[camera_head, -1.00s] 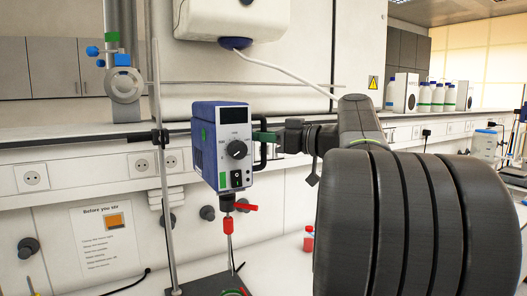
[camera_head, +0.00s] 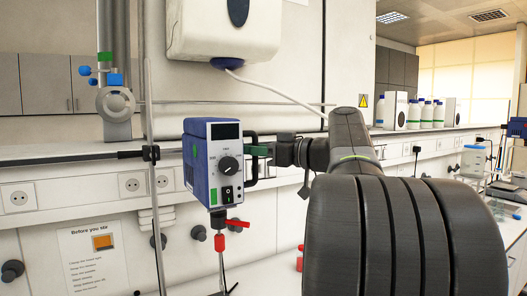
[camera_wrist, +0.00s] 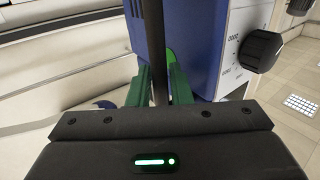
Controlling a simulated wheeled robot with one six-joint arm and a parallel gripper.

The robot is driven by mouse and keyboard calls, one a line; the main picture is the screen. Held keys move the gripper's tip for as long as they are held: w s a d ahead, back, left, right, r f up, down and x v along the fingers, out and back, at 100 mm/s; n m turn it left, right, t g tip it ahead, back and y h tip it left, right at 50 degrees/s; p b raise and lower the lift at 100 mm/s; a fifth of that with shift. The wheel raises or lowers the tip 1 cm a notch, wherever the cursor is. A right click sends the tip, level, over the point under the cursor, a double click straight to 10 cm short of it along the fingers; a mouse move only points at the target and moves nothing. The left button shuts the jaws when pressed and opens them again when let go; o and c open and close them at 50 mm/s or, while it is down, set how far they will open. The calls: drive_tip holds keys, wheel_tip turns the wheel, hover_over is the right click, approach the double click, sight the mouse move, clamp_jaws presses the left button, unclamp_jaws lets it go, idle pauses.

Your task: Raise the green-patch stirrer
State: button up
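The green-patch stirrer (camera_head: 212,163) is a blue box with a pale front, a black knob and a green patch low on the front. It hangs upright beside a thin stand rod (camera_head: 149,110), with a red-marked chuck and shaft below. A black bar handle (camera_head: 253,172) is on its right side. My gripper (camera_head: 262,150) reaches it from the right. In the wrist view the green fingers (camera_wrist: 159,88) lie close on both sides of the dark handle bar (camera_wrist: 158,45) and look shut on it. The stirrer's side and knob show beyond. The shaft's lower end is cut off.
A horizontal bar with a clamp (camera_head: 150,153) runs behind the stirrer. A white dispenser (camera_head: 224,30) with a pale hose hangs above. A red-capped bottle (camera_head: 300,258) stands partly behind my arm. Several white bottles (camera_head: 427,113) stand on the back ledge.

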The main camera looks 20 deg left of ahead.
drive_tip(key=s+d+b, duration=0.2)
drive_tip(key=d+b, duration=0.1)
drive_tip(key=d, duration=1)
drive_tip(key=shift+d, duration=0.35)
drive_tip(key=a+p, duration=0.1)
drive_tip(key=a, duration=0.3)
drive_tip(key=w+a+p, duration=0.1)
drive_tip(key=a, duration=0.4)
drive_tip(key=w+a+p, duration=0.1)
drive_tip(key=a, duration=0.3)
drive_tip(key=shift+a+f, duration=0.15)
drive_tip(key=shift+a, duration=0.25)
drive_tip(key=shift+d, duration=0.1)
